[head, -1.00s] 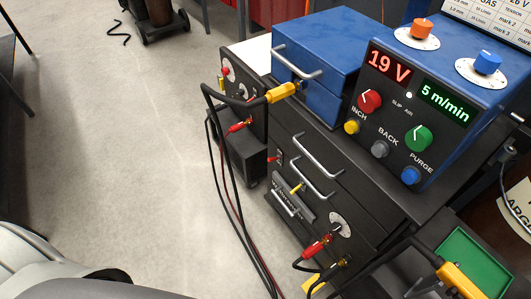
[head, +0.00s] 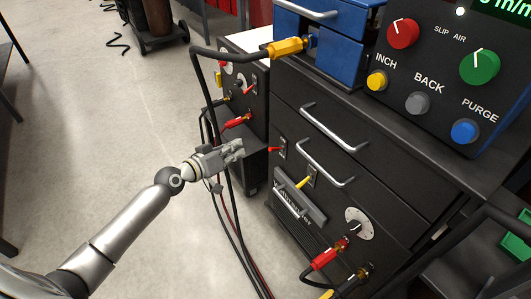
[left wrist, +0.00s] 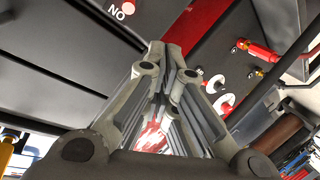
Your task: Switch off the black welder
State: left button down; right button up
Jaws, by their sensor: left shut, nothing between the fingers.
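A black welder cabinet (head: 350,130) with silver handles and worn lettering stands under the blue units in the head view. Its front carries a red-tipped lever (head: 275,149), a yellow-tipped lever (head: 303,182) and a round dial (head: 359,220). A second black unit (head: 252,95) with knobs and cable plugs stands behind it; I cannot tell which one is named. My left gripper (head: 240,148) is shut and empty, left of the red lever and apart from it. In the left wrist view its fingers (left wrist: 165,85) meet before a dark panel (left wrist: 225,60). My right gripper is out of view.
Black cables (head: 228,200) hang close by my left gripper, running down to the floor. A cart with cylinders (head: 155,30) is at the back.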

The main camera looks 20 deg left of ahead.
aim_at(276, 149)
pick_arm(q)
jog(key=shift+m+t+h, duration=0.3)
jog(key=shift+h, duration=0.4)
jog(key=r, duration=0.1)
jog(key=d+r, duration=0.1)
jog(key=r, duration=0.2)
jog(key=shift+w+d+r+b, duration=0.1)
jog(key=shift+d+r+b, duration=0.15)
jog(key=shift+d+b, duration=0.15)
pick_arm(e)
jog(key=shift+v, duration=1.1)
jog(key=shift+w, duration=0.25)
pick_arm(q)
jog(key=x, duration=0.8)
jog(key=shift+f, duration=0.15)
jog(key=shift+b+x, duration=0.3)
jog(key=shift+x, duration=0.55)
jog(key=shift+s+d+f, duration=0.2)
jog(key=shift+s+f, duration=0.25)
jog(key=shift+f, duration=0.15)
jog(key=shift+s+d+f, duration=0.25)
jog(key=shift+s+f, duration=0.2)
jog(key=shift+f, duration=0.15)
jog(key=shift+s+d+f, duration=0.1)
jog(key=shift+s+f, duration=0.15)
jog(key=shift+f, duration=0.05)
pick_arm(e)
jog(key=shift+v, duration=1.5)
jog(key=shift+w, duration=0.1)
